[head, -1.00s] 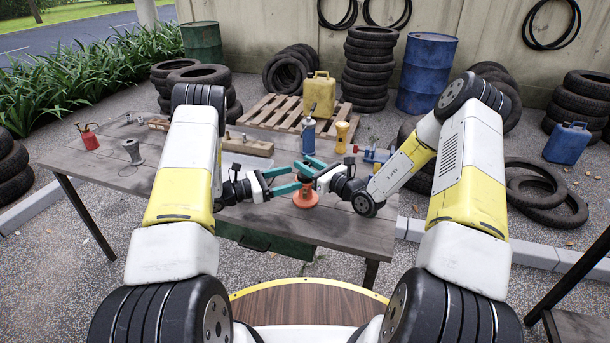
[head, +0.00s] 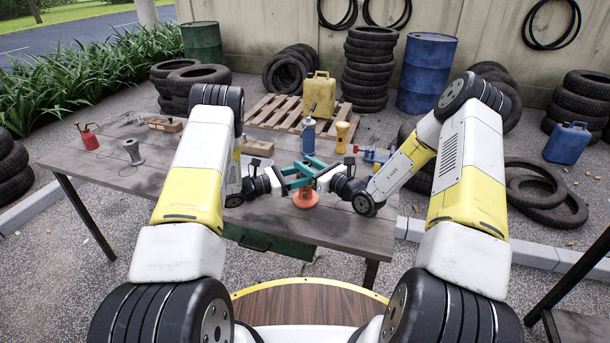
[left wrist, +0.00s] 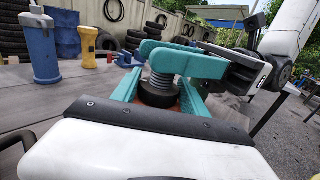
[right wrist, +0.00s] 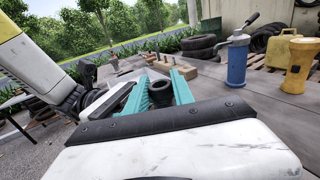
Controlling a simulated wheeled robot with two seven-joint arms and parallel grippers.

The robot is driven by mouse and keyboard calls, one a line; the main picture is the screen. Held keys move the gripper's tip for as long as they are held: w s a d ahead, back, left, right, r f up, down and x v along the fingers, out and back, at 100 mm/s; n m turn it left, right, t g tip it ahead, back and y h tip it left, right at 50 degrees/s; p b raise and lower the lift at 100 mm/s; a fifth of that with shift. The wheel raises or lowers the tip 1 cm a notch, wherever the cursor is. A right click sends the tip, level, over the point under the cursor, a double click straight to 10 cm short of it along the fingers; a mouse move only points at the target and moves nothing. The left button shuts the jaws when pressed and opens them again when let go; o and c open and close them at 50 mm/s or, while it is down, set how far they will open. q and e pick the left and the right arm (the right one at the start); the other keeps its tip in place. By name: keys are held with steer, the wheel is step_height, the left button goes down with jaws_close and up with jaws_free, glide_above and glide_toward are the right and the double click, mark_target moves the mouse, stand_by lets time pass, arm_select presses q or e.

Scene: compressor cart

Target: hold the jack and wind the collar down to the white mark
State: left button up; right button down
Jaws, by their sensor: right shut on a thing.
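The jack (head: 306,199) stands upright on the table, its flared orange base showing in the head view. The left wrist view shows its ribbed grey screw (left wrist: 161,76) above a dark round collar (left wrist: 160,95). My right gripper (head: 311,169) reaches in from the right, shut on the jack's upper part; its teal fingers cross near the screw top in the left wrist view. My left gripper (head: 304,177) comes from the left, lower, its fingers apart on both sides of the collar. Contact with the collar is unclear. I cannot make out the white mark.
On the table (head: 110,165) stand a blue bottle-like tool (head: 309,135), a yellow flashlight (head: 342,137), a red oil can (head: 88,137), a grey spool (head: 132,151) and wooden blocks (head: 250,146). The two grippers are crowded together at the jack.

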arm_select(q)
steer(key=shift+c, duration=0.8)
steer(key=shift+w+m+g, duration=0.1)
steer(key=shift+m+g, duration=0.3)
steer(key=shift+g, duration=0.2)
steer(key=m+g+h, duration=0.1)
steer(key=m+g, duration=0.1)
steer(key=g, duration=0.1)
steer(key=shift+m+g, duration=1.2)
steer(key=shift+g, duration=0.65)
steer(key=shift+m+g, duration=1.2)
steer(key=shift+g, duration=0.95)
steer(key=o, duration=1.4)
steer(key=shift+c, duration=0.2)
steer(key=shift+t, duration=0.6)
